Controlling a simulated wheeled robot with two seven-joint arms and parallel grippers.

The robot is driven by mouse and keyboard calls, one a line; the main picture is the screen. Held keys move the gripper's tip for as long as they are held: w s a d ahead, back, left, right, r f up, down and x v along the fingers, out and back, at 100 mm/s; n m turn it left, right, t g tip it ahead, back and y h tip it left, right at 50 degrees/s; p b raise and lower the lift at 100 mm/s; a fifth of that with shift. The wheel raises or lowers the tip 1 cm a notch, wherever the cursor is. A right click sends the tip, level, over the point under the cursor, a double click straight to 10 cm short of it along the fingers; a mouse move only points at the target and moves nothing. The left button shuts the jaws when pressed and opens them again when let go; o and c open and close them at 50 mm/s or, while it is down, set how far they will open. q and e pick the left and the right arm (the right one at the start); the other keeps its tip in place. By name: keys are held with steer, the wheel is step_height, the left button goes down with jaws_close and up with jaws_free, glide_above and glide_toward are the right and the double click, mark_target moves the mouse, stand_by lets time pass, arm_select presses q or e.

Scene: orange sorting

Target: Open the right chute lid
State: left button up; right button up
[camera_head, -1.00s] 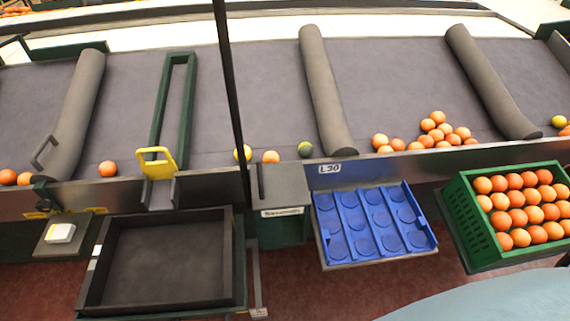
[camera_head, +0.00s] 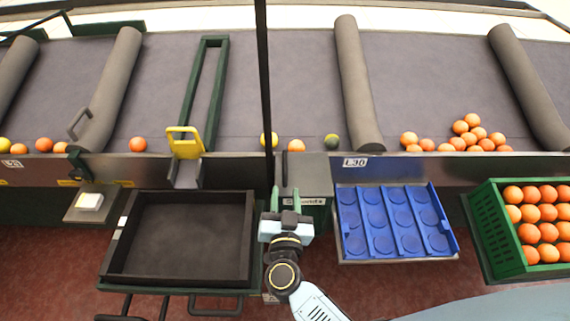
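A green box with a flat grey lid (camera_head: 308,172) stands at the front edge of the belt, between the black tray and the blue tray. The lid lies closed. This looks like the chute, though its label is too small to read. My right gripper (camera_head: 285,197) is in front of the box, pointing towards it. Its two green fingers are apart with nothing between them. It overlaps the box's left front in the picture; I cannot tell whether it touches. My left gripper is not in view.
A thin dark post (camera_head: 264,90) rises just left of the lid. A black tray (camera_head: 250,235) is to the left, a blue cupped tray (camera_head: 350,225) to the right, and a green crate of oranges (camera_head: 487,240) farther right. A yellow handle (camera_head: 186,145) stands above a small chute.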

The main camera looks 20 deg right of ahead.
mark_target(285, 172)
steer(key=b+x, duration=0.1)
steer(key=x, duration=0.9)
steer(key=shift+w+f, duration=0.1)
steer(key=shift+w, duration=0.2)
jaws_close()
